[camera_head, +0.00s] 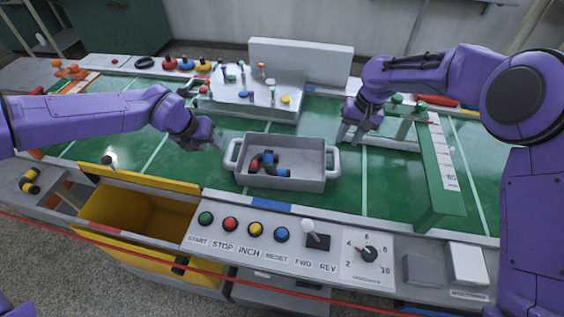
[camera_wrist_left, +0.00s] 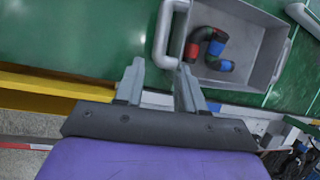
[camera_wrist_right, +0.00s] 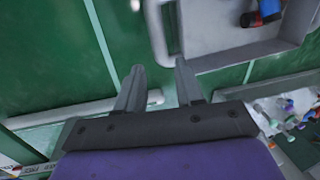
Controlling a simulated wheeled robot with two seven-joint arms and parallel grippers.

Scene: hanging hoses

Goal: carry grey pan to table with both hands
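The grey pan (camera_head: 285,184) is a rectangular tub with a loop handle at each short end. It stands on the green table top (camera_head: 390,190) and holds black, red and blue hose pieces (camera_head: 267,164). My left gripper (camera_head: 215,143) is open and empty, just left of the pan's left handle (camera_head: 229,155). In the left wrist view that handle (camera_wrist_left: 164,35) lies just beyond the fingertips. My right gripper (camera_head: 350,138) is open and empty, above and behind the right handle (camera_head: 335,163). In the right wrist view the handle (camera_wrist_right: 158,28) lies just beyond the fingertips, apart from them.
A control panel (camera_head: 285,240) with buttons, a lever and a dial runs along the front. A yellow bin (camera_head: 140,212) opens at front left. A green upright with a scale (camera_head: 440,165) stands right of the pan. A grey fixture with pegs (camera_head: 245,105) stands behind.

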